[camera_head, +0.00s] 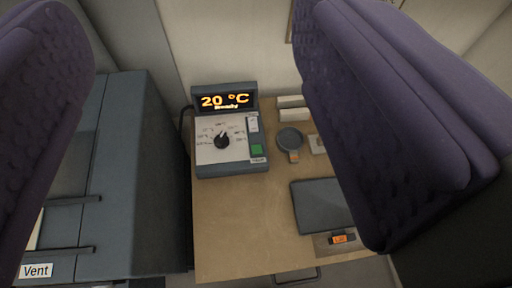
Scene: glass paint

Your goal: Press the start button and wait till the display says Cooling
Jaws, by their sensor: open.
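The controller box (232,165) stands on the wooden table, between my fingers in the picture and beyond them. The green button (257,149), likely the start button, is at the lower right of the face. A white switch (253,124) is above it. My gripper (205,115) has two purple padded fingers wide apart at the left and right edges. It is open, empty and apart from the box.
A dark blue-grey cabinet (145,170) with a "Vent" label (36,270) stands left. On the table (240,235) are a round grey dish (290,139), a dark flat slab (318,205) and white blocks (294,114). The table's front left is clear. A wall is close behind.

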